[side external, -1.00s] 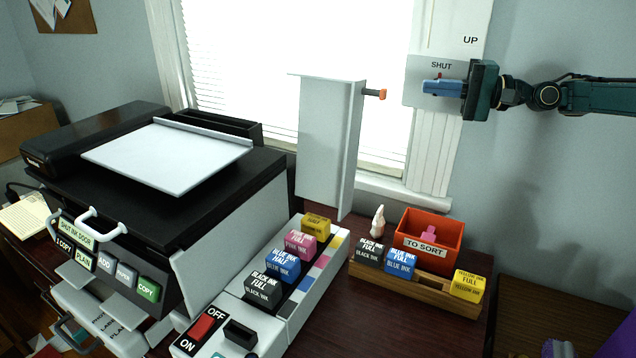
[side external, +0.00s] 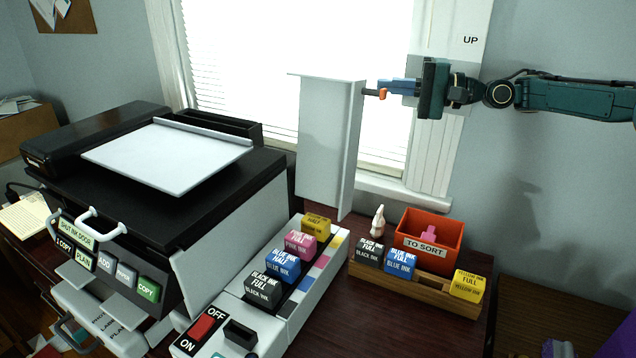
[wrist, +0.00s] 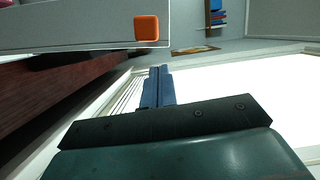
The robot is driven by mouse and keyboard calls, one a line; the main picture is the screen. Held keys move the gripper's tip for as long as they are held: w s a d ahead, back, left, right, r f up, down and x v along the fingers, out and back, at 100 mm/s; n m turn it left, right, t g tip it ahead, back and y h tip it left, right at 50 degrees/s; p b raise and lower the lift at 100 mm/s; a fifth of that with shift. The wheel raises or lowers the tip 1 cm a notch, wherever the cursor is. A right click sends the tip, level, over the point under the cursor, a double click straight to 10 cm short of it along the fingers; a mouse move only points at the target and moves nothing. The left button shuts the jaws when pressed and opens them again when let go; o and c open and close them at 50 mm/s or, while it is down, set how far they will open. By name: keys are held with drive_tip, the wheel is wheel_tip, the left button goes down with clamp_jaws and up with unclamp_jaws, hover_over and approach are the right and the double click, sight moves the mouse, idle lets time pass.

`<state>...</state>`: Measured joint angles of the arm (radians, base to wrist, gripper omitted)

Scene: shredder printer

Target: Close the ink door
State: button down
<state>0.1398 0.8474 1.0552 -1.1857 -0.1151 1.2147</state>
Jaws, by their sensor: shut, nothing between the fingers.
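The ink door (side external: 326,150) is a light grey panel standing upright and open at the right end of the printer's ink bay. A short dark stub with an orange knob (side external: 383,94) sticks out from its right side. The orange knob (wrist: 146,27) and the door's edge (wrist: 70,27) also show in the wrist view. My gripper (side external: 388,87), with blue fingers, is shut and empty beside the knob, above the table. In the wrist view the shut fingers (wrist: 157,82) point toward the area just right of the knob. I cannot tell whether they touch it.
The black printer (side external: 150,160) fills the left. Ink cartridges sit in the white ink bay (side external: 318,290). A wooden rack (side external: 420,284) with cartridges and an orange "TO SORT" bin (side external: 445,250) stand below my arm. A bright window (side external: 250,60) lies behind.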

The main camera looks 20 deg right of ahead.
drive_tip(key=shift+s+a+f, duration=0.1)
drive_tip(key=shift+s+a, duration=0.85)
drive_tip(key=shift+s, duration=0.05)
drive_tip(key=shift+s+a, duration=0.1)
